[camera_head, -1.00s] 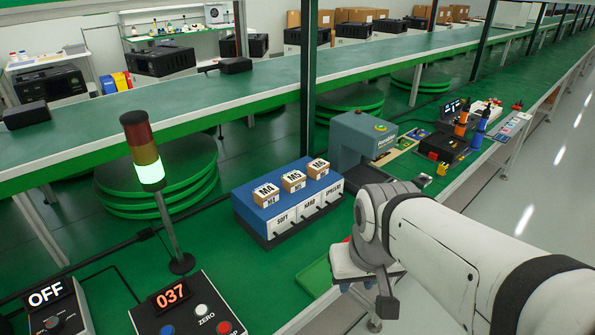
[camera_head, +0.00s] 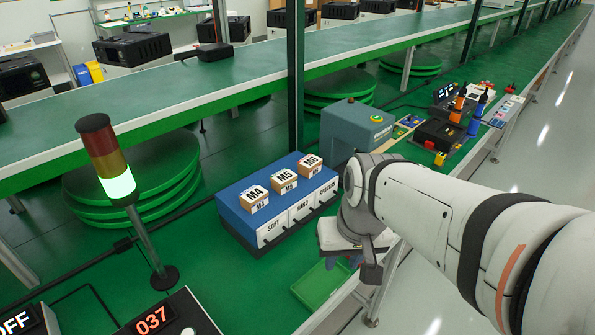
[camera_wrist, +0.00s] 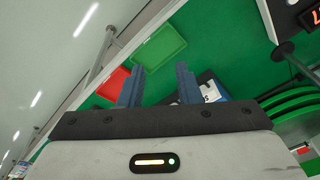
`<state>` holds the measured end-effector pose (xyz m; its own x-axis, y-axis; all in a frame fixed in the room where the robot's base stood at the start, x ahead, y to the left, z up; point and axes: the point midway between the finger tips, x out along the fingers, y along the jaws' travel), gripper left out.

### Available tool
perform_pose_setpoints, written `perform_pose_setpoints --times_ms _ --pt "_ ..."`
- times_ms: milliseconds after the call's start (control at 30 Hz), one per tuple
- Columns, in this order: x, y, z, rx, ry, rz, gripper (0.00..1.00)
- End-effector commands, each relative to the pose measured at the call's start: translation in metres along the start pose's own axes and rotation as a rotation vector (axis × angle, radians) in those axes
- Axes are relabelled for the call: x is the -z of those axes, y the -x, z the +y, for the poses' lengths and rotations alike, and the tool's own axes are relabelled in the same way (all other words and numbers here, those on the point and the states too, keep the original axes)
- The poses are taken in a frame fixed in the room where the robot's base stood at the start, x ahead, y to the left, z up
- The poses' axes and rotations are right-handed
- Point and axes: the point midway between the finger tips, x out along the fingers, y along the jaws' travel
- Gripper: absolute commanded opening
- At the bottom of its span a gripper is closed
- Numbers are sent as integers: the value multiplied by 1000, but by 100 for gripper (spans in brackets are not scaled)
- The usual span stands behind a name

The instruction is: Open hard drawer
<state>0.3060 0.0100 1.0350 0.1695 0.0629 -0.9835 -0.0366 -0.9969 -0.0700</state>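The blue cabinet (camera_head: 232,207) stands on the green bench and has three white drawers in a row. The hard drawer (camera_head: 301,208) is the middle one, labelled HARD, between SOFT (camera_head: 272,227) and the right drawer (camera_head: 327,190). All three look closed, with dark handles on their fronts. My gripper (camera_wrist: 158,82) shows two blue fingers set wide apart with nothing between them. In the head view my arm's end hangs right of the cabinet, apart from it, and the fingers are mostly hidden. In the wrist view the cabinet (camera_wrist: 213,91) shows partly behind the right finger.
Small boxes marked M4 (camera_head: 254,197), M5 (camera_head: 284,180) and M6 (camera_head: 309,165) sit on the cabinet. A green tray (camera_head: 318,286) lies in front, below my arm. A red tray (camera_wrist: 112,83) shows beside it in the wrist view. A signal lamp (camera_head: 107,160) stands left.

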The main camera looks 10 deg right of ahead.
Motion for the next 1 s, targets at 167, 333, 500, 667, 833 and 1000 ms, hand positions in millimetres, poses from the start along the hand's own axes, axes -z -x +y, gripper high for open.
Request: perform_pose_setpoints --times_ms 167,333,500,667,833,1000 --pt "18 -60 -15 231 -113 -161 31" --pt "62 -109 -20 553 -250 -226 31" --pt "122 -154 2 878 -394 -150 31" --pt "171 -186 41 1099 -504 1 31" --pt "198 -203 74 1211 -567 132 31" --pt "209 -208 76 1239 -582 172 31"
